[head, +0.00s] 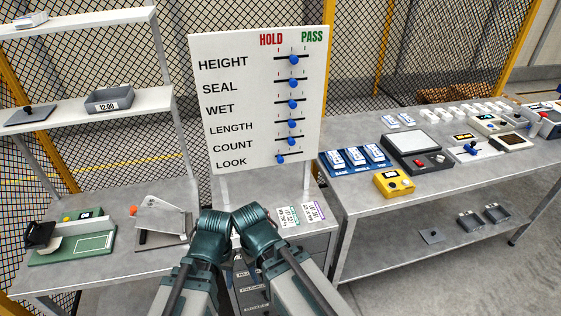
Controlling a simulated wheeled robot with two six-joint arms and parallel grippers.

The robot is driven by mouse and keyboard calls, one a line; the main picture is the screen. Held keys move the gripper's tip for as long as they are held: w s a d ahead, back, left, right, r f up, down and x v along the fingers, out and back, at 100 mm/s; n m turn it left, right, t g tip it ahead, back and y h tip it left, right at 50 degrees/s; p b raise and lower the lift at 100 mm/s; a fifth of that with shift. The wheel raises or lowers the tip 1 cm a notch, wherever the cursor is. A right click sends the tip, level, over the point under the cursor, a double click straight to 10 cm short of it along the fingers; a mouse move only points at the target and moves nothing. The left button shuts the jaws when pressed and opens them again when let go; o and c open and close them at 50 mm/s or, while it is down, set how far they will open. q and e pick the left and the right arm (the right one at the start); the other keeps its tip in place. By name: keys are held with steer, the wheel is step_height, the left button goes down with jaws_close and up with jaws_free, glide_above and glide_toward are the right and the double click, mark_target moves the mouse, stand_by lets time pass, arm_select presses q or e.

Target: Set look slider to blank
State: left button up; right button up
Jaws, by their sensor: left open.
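The white board (235,110) stands upright ahead of me, with HOLD in red and PASS in green at its top. The look slider's blue knob (280,159) is on the bottom row, at the left, HOLD side of its short track. The other rows' blue knobs, such as the count knob (290,142), sit near the middle of their tracks. My left gripper (238,246) is low in front of the board, apart from it, open and mostly hidden between my two forearms. My right wrist is beside it; its gripper's fingers are hidden.
A grey cabinet top (262,196) under the board holds printed cards (300,214). The left bench (100,281) carries a green fixture and a white-plated device. The right table (347,196) carries a yellow meter (394,183) and several devices. Space before the board's face is clear.

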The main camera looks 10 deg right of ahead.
steer(key=shift+w, duration=0.1)
steer(key=m+t+y, duration=0.2)
steer(key=m+t, duration=0.1)
steer(key=t, duration=1.1)
glide_toward(281, 159)
steer(key=b+x, duration=0.5)
steer(key=x, duration=0.4)
steer(key=shift+w+f, duration=0.1)
steer(key=shift+f, duration=0.05)
jaws_close()
